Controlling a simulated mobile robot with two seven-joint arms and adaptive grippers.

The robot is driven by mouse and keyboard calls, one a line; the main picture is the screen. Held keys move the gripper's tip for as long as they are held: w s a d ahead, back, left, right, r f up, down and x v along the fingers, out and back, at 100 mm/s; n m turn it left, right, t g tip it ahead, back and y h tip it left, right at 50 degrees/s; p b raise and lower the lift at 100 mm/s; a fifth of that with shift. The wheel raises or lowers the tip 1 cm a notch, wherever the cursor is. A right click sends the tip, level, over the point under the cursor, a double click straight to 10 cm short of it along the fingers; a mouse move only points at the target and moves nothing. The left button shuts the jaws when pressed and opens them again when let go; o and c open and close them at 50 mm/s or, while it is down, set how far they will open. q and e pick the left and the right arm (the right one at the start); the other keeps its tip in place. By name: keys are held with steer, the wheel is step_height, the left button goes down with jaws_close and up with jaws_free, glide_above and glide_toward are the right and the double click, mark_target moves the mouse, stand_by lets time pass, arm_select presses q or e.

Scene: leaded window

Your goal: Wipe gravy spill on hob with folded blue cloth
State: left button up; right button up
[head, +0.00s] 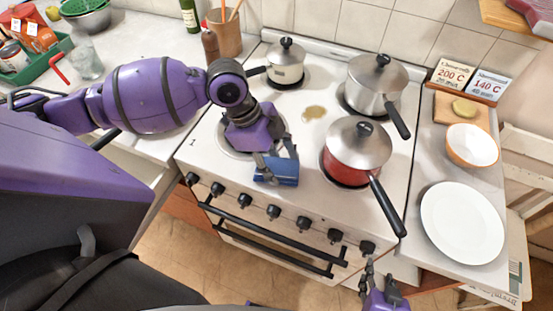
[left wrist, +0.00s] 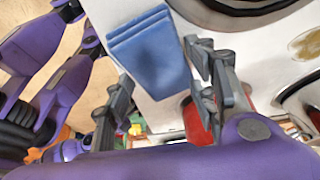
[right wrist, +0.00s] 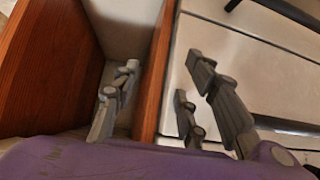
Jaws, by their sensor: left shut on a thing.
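The folded blue cloth (head: 277,172) is at the front edge of the white hob (head: 297,95), in my left gripper (head: 277,155). In the left wrist view the cloth (left wrist: 150,50) sits between the fingers of my left gripper (left wrist: 165,90), which is shut on it. The brown gravy spill (head: 313,112) lies on the hob between the pots, behind and to the right of the cloth. It also shows at the right of the left wrist view (left wrist: 306,44). My right gripper (head: 382,285) is low in front of the cooker, open and empty (right wrist: 160,95).
A red pan (head: 345,165) stands right of the cloth, its black handle (head: 388,208) jutting over the front edge. A steel pot (head: 375,90) and a small cream pot (head: 286,63) stand behind. A white plate (head: 462,222) and bowl (head: 471,146) are on the right counter.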

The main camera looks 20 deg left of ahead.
arm_select(q)
steer(key=shift+d+r, duration=0.15)
steer(key=shift+r, duration=2.8)
steer(key=shift+r, duration=0.15)
steer(key=shift+r, duration=1.4)
